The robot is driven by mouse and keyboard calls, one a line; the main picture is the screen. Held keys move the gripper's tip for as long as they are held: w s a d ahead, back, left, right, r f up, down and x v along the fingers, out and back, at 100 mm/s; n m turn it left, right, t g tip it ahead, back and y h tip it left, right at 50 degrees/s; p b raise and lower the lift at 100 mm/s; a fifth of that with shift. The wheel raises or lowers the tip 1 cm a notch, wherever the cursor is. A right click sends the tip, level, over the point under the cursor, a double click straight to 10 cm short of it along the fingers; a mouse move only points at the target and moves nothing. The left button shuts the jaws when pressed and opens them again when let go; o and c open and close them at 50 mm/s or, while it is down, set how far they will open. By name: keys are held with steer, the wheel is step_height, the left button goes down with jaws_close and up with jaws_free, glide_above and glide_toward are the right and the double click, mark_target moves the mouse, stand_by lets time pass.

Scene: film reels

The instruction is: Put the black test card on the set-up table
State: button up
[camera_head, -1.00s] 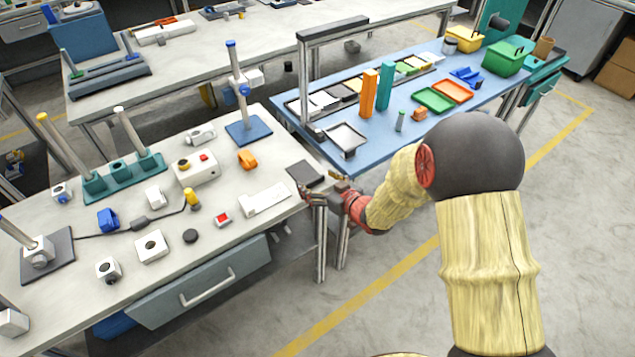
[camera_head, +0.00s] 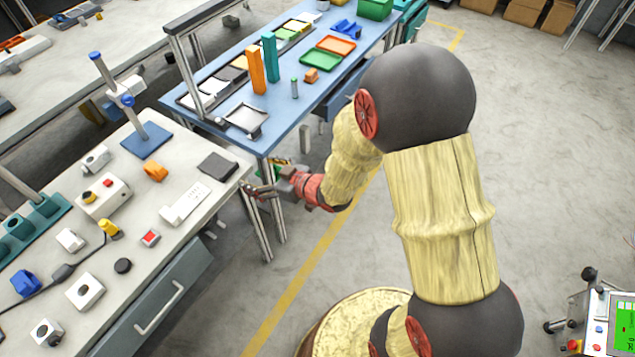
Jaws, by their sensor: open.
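A flat black card (camera_head: 217,166) lies on the corner of the near white-topped table (camera_head: 207,232), close to its right edge. My gripper (camera_head: 250,190) is open and empty, just off that edge, to the right of and a little below the card in the picture. A gap shows between fingers and card. The blue-topped table (camera_head: 190,86) stands behind, with a row of pale and dark cards (camera_head: 240,62) in a long rack. No marking shows which table is the set-up table.
A white plate (camera_head: 185,205), an orange block (camera_head: 155,171) and a blue-based stand (camera_head: 147,140) are near the card. Orange (camera_head: 256,70) and teal (camera_head: 270,57) columns and a grey tray (camera_head: 245,118) stand on the blue table. Floor to the right is open.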

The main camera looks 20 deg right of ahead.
steer(key=d+r+m+h, duration=0.2)
steer(key=d+r+h, duration=0.3)
steer(key=d+r, duration=0.35)
steer(key=s+d+r+m+g+h, duration=0.2)
steer(key=s+d+r+h, duration=0.15)
steer(key=s+r, duration=0.4)
steer(key=s+r+m+g, duration=0.1)
steer(key=s+r, duration=0.1)
steer(key=s, duration=0.8)
steer(key=s+a+r+m+g+y, duration=0.1)
steer(key=s+r+g, duration=0.1)
steer(key=s, duration=0.8)
steer(key=shift+a+r+m+g, duration=0.25)
steer(key=shift+r+m+g, duration=0.05)
steer(key=shift+r, duration=0.55)
steer(key=shift+w+y, duration=0.1)
steer(key=shift+y, duration=0.15)
steer(key=shift+c, duration=1.1)
